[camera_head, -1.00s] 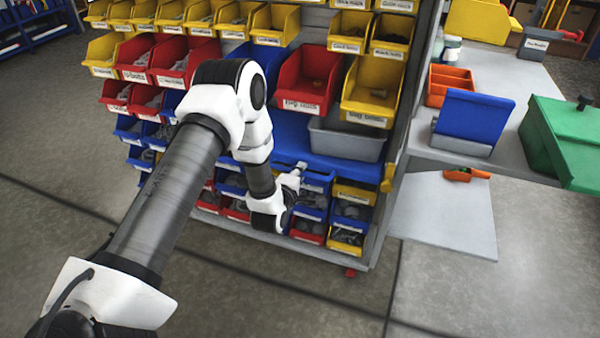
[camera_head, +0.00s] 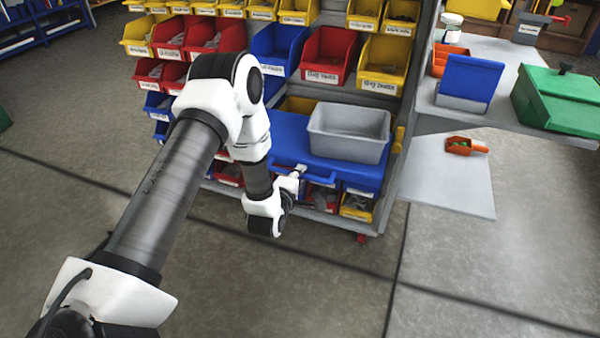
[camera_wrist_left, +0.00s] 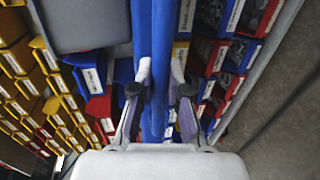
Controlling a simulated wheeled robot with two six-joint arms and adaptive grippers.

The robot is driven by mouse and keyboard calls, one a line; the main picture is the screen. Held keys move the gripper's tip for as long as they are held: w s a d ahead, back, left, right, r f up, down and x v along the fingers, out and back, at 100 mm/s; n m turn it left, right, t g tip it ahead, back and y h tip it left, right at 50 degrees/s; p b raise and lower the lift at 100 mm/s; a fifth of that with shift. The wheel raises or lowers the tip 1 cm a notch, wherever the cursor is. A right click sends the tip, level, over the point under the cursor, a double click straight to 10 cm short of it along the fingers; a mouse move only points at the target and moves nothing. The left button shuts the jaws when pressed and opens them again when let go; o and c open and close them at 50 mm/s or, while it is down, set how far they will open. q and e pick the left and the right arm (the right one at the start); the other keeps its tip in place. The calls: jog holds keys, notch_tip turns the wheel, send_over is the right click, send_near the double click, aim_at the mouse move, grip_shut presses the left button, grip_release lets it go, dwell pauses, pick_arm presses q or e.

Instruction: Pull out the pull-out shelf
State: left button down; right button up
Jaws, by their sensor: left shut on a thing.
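The blue pull-out shelf (camera_head: 284,138) sticks out from the front of the bin rack, with a grey bin (camera_head: 350,133) standing on it. My left gripper (camera_head: 299,171) is at the shelf's front edge, left of the middle. In the left wrist view, its two fingers (camera_wrist_left: 161,70) close on either side of the blue bar-like shelf handle (camera_wrist_left: 159,40). The shelf's inner end is hidden inside the rack. My right gripper is not in view.
Bins in yellow, red and blue, such as a red bin (camera_head: 328,56), fill the rack above and below the shelf. A grey side table (camera_head: 480,118) with a green box (camera_head: 562,98) stands at the right. The floor (camera_head: 330,285) in front is clear.

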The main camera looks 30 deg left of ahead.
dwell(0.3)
pick_arm(q)
jog(key=c, duration=1.1)
grip_release()
jog(key=shift+c, duration=0.2)
jog(key=shift+s, duration=0.1)
jog(key=v, duration=1.2)
jog(key=shift+f, duration=0.1)
